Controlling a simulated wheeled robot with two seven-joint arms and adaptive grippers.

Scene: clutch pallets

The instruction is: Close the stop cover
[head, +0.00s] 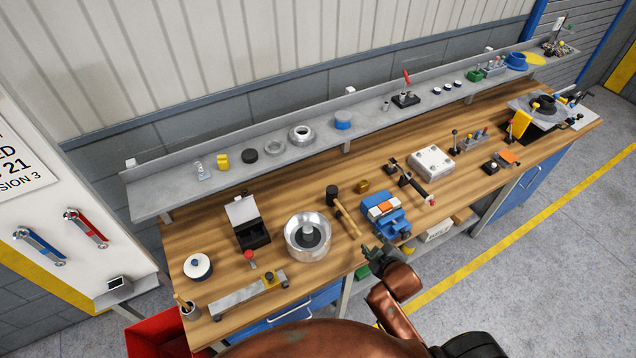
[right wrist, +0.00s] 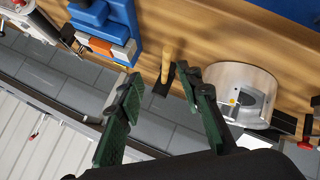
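A black box with a raised pale lid (head: 242,209) stands on the left part of the bench; it looks like the stop cover, standing open. A red knob (head: 249,256) is just in front of it. In the right wrist view a red knob (right wrist: 305,145) shows at the right edge; the lid cannot be made out there. My right gripper (head: 375,251) is at the bench's front edge, below the blue vise and well right of the box. Its fingers are apart with nothing held between them, as the right wrist view (right wrist: 158,80) shows. My left gripper is out of view.
A round metal bowl (head: 295,234) and a mallet (head: 345,214) stand between the box and my right gripper. The blue vise (head: 393,224) is close to the gripper. A long metal shelf (head: 220,186) runs along the back. A flat metal bar (head: 235,299) lies at front left.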

